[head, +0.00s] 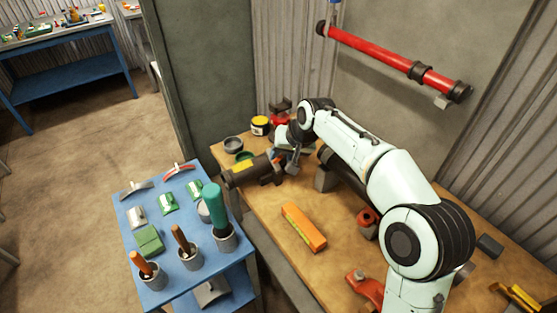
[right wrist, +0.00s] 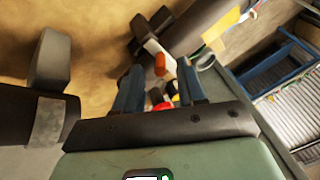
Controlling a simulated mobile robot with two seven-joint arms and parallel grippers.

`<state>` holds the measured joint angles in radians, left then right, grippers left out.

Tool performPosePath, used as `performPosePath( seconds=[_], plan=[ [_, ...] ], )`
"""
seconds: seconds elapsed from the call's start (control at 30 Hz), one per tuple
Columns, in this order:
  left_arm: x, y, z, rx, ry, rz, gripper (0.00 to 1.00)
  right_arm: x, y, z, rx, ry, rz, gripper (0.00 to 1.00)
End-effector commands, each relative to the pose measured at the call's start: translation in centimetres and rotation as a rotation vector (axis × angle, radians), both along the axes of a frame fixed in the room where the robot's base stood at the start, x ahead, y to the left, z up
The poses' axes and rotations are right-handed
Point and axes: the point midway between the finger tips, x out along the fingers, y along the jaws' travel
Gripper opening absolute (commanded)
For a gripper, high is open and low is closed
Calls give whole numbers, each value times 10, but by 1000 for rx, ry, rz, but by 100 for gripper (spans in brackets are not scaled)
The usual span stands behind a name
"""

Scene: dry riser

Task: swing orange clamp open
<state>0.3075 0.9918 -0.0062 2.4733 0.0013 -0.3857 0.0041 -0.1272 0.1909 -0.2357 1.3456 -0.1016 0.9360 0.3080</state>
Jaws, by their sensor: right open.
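A small orange piece, which looks like the orange clamp's handle (right wrist: 160,65), shows between the fingertips in the right wrist view, beside a pale metal part. In the head view it is a small orange spot by the dark pipe (head: 243,173), mostly hidden by my arm. My right gripper (head: 292,164) is beside the pipe's right end. Its two blue fingers are apart in the right wrist view (right wrist: 160,80), with nothing clearly held between them. I cannot tell whether they touch the orange piece. My left gripper is not in view.
An orange block (head: 303,227) lies on the wooden bench (head: 262,214). A second dark pipe rests at a grey block (head: 325,179) right of the gripper. A blue trolley (head: 171,258) with tools stands at the left. A red pipe (head: 387,60) is mounted on the back wall.

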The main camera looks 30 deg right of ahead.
Motion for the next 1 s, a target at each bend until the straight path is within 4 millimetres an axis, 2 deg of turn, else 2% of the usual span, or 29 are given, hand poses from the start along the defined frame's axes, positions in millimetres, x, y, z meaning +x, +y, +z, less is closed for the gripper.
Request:
performPosePath(
  seconds=[0.1, 0.23, 0.63, 0.67, 0.7, 0.77, 1.0],
  plan=[
    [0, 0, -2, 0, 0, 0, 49, 9, 2, -20, -1, 3, 0, 40],
    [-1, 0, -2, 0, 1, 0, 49, 16, 3, -31, 0, 1, -1, 40],
    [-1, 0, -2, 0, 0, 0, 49, 20, 4, -37, 0, -1, 0, 40],
    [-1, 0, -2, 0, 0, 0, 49, 20, 4, -37, 0, -1, 0, 34],
    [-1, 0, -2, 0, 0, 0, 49, 20, 4, -37, 0, -1, 0, 21],
    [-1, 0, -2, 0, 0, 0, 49, 20, 4, -37, 0, -1, 0, 1],
    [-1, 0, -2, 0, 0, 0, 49, 21, 4, -37, 0, -2, 0, 0]
  ],
)
